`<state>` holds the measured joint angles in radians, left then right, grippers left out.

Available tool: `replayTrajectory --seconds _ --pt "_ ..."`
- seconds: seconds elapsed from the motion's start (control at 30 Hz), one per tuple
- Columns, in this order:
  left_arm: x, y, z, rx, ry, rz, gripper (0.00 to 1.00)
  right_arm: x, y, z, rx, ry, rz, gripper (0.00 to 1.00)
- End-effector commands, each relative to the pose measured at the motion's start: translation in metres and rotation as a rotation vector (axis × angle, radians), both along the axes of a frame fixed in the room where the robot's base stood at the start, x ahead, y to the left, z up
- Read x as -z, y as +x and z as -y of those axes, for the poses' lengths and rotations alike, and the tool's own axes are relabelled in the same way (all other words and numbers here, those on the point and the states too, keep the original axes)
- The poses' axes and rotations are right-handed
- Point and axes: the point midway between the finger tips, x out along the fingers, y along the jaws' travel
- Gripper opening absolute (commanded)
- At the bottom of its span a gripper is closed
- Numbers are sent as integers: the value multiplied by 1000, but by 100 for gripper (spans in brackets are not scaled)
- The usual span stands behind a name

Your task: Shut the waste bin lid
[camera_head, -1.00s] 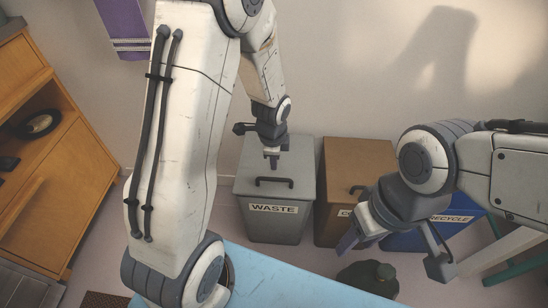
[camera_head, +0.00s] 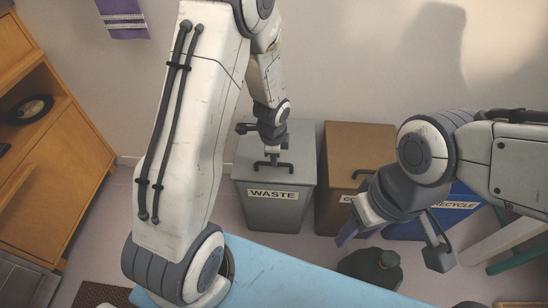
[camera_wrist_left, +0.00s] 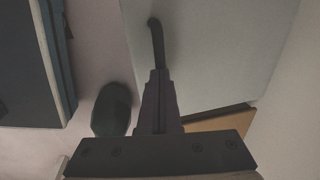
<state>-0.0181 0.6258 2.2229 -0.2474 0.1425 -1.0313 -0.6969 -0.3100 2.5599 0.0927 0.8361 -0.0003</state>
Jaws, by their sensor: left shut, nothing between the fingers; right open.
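The grey waste bin (camera_head: 272,208), with a "WASTE" label on its front, stands by the wall in the head view. Its lid (camera_head: 246,160) lies flat across the top, and no gap shows at the front. A dark bar handle (camera_head: 287,168) sits on the lid, and it also shows in the left wrist view (camera_wrist_left: 156,40). My left gripper (camera_head: 272,160) is shut and empty, pointing down over the lid at the handle. Whether it touches cannot be told. Its fingers show in the wrist view (camera_wrist_left: 159,85). My right gripper (camera_head: 393,247) is open and empty, right of the bin.
A brown bin (camera_head: 360,143) stands close to the right of the waste bin, and a blue recycle bin (camera_head: 460,196) is further right. A light blue surface (camera_head: 290,277) and a dark green rounded object (camera_head: 372,268) are in front. Wooden cabinets (camera_head: 60,170) stand left.

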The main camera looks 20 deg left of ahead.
Motion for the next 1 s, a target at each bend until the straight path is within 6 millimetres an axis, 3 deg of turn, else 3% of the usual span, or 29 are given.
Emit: replayTrajectory --seconds 0.07,0.43,0.67,0.8,1.0 --pt "15 -2 1 1 0 -3 0 12 0 0 0 0 0 50" --pt "-2 -2 2 2 0 -1 0 -5 0 0 0 0 0 50" --pt "-40 -5 7 9 0 1 0 -41 0 0 0 0 0 50" --pt "-73 -11 8 7 -1 3 0 -60 0 0 0 0 0 50" --pt "-110 -19 10 7 0 2 0 -78 0 0 0 0 0 50"
